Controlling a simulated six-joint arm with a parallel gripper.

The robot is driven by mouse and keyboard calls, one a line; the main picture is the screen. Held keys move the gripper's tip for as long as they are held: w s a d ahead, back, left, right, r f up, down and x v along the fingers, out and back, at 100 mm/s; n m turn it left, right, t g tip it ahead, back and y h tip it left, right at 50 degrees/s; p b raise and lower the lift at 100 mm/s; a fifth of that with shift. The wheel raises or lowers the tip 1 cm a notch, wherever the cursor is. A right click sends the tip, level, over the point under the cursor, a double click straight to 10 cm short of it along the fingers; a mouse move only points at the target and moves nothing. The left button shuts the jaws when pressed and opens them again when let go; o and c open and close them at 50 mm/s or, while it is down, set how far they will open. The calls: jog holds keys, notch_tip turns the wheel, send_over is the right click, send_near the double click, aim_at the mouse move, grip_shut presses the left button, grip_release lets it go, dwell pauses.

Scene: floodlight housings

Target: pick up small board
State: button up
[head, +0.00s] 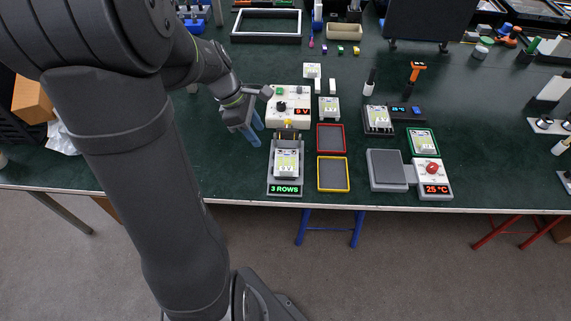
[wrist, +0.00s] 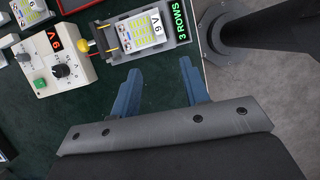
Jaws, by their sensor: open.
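My gripper (head: 255,130) is open and empty, with its blue fingers to the left of the "3 ROWS" fixture. In the wrist view my gripper (wrist: 160,85) shows both fingers apart over bare green table. A small light board with yellow-green parts (head: 286,162) sits in the grey "3 ROWS" fixture (head: 285,189); the board also shows in the wrist view (wrist: 141,30). Similar boards lie behind the red tray (head: 329,107), farther back (head: 312,70), in a dark holder (head: 378,117) and on a green-edged base (head: 423,141). I cannot tell which one the task means.
A white power unit (head: 288,107) with a red display stands behind the fixture. An empty red-rimmed tray (head: 330,125) and a yellow-rimmed tray (head: 333,189) lie right of it. A grey plate with a red-button unit (head: 433,168) stands further right. Left of the fixture is clear.

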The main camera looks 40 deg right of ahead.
send_over(284, 168)
jog(key=w+a, duration=0.2)
jog(key=f, duration=1.1)
jog(key=shift+d, duration=0.2)
jog(key=shift+s+x, duration=0.1)
jog(key=shift+x, duration=1.2)
jog(key=shift+s+x, duration=0.15)
jog(key=shift+x, duration=1.15)
jog(key=shift+r, duration=0.1)
grip_shut()
